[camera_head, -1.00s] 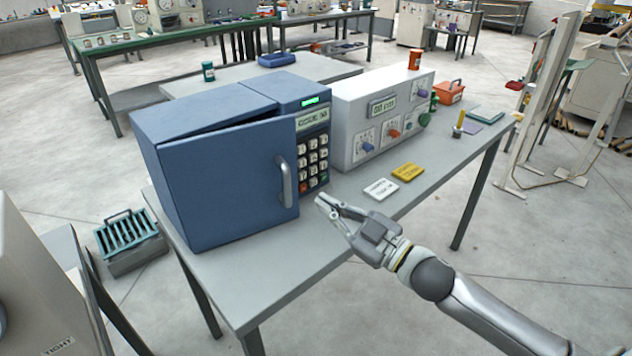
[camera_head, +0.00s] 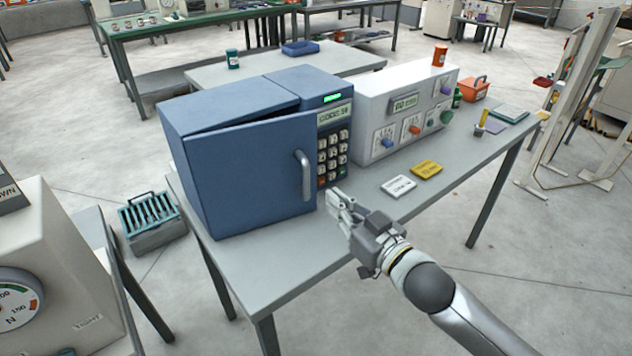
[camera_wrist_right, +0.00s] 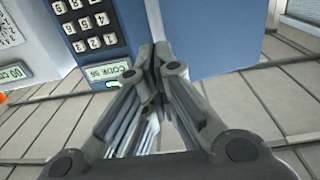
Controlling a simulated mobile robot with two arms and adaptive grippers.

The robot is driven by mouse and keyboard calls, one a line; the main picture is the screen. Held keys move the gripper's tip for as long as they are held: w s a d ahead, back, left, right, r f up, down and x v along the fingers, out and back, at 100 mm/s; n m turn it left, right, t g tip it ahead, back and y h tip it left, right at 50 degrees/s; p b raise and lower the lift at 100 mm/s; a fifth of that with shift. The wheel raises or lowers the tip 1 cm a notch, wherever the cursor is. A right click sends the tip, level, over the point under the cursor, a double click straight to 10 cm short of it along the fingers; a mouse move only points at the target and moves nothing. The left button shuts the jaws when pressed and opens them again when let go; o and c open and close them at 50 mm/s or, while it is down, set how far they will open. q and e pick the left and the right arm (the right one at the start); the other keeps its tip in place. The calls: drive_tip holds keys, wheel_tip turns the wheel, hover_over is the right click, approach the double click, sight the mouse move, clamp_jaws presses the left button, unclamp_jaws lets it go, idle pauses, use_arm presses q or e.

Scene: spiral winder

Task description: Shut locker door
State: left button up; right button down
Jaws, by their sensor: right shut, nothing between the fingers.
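The blue locker (camera_head: 230,105) stands at the left end of the grey table. Its door (camera_head: 250,170) is slightly ajar, with a dark gap along the top edge. A silver handle (camera_head: 303,175) is on the door's right side, and a keypad panel (camera_head: 333,150) with a green-lit display is to its right. My right gripper (camera_head: 336,197) is shut and empty, just right of the handle and below the keypad. In the right wrist view the gripper (camera_wrist_right: 157,55) points at the edge between the keypad panel (camera_wrist_right: 88,30) and the blue door (camera_wrist_right: 205,35). I cannot tell whether it touches. My left gripper is not in view.
A white instrument box (camera_head: 400,110) stands right of the locker. A white card (camera_head: 398,186) and a yellow card (camera_head: 427,170) lie on the table (camera_head: 290,255) near my right gripper. The tabletop in front of the locker is clear.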

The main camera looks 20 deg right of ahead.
sight(308, 178)
drive_tip(key=p+x, duration=0.1)
drive_tip(key=x, duration=0.6)
drive_tip(key=shift+w, duration=0.1)
drive_tip(key=w, duration=0.2)
drive_tip(key=w+p, duration=0.1)
drive_tip(key=w, duration=0.2)
drive_tip(key=shift+w+d+r, duration=0.15)
drive_tip(key=shift+w+d, duration=0.2)
drive_tip(key=shift+d, duration=0.1)
